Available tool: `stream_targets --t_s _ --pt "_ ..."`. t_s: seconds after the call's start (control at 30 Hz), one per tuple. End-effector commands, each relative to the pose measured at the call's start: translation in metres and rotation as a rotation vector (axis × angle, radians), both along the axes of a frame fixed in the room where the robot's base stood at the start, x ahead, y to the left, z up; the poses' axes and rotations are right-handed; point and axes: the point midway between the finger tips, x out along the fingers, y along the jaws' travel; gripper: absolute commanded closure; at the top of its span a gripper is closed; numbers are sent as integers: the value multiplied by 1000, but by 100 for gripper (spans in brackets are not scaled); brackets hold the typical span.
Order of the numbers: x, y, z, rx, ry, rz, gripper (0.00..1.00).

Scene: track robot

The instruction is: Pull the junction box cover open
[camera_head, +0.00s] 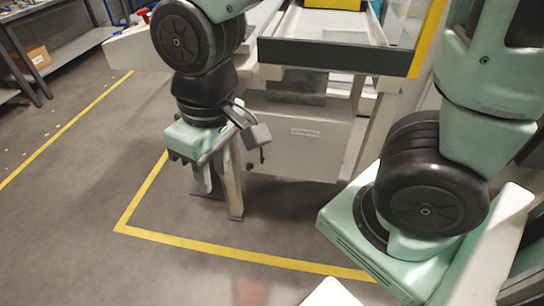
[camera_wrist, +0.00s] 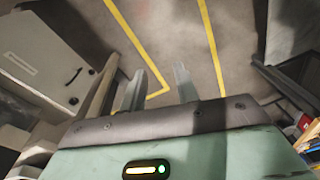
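The junction box (camera_head: 300,135) is a pale grey box under the machine frame, with a small label on its front cover. The cover looks shut, and its left part is hidden behind my wrist. In the wrist view the cover (camera_wrist: 45,55) fills the upper left, with a black handle (camera_wrist: 74,76) and a small dark round spot below it. My gripper (camera_head: 208,184) points down at the left front of the box. In the wrist view my gripper (camera_wrist: 160,85) has its two fingers apart with only floor between them. It is clear of the handle, off to its right.
A pale frame leg (camera_head: 232,188) stands close beside my fingers. A tray with a black front rail (camera_head: 335,56) is above the box. Yellow floor lines (camera_head: 235,255) border open floor in front. A grey shelf (camera_head: 60,50) stands at the far left.

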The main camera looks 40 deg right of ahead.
Motion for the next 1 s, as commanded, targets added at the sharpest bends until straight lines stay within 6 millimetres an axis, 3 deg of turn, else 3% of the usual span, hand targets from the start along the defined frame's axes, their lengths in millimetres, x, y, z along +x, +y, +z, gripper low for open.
stream_targets --t_s 0.03,0.17,0.3,0.4,0.5,0.63,0.83,1.0 --pt "28 -12 -38 8 -7 -112 69" --pt "99 -56 -93 9 -55 -409 69" --pt "163 -128 -149 -22 -134 -708 69" --pt "195 -182 -179 -56 -200 -881 69" --pt "214 -227 -197 -91 -257 -1003 69" --pt "225 -262 -205 -118 -307 -1090 69" --pt "231 -275 -215 -126 -322 -1115 69" --pt "238 -282 -243 -127 -320 -1116 69"
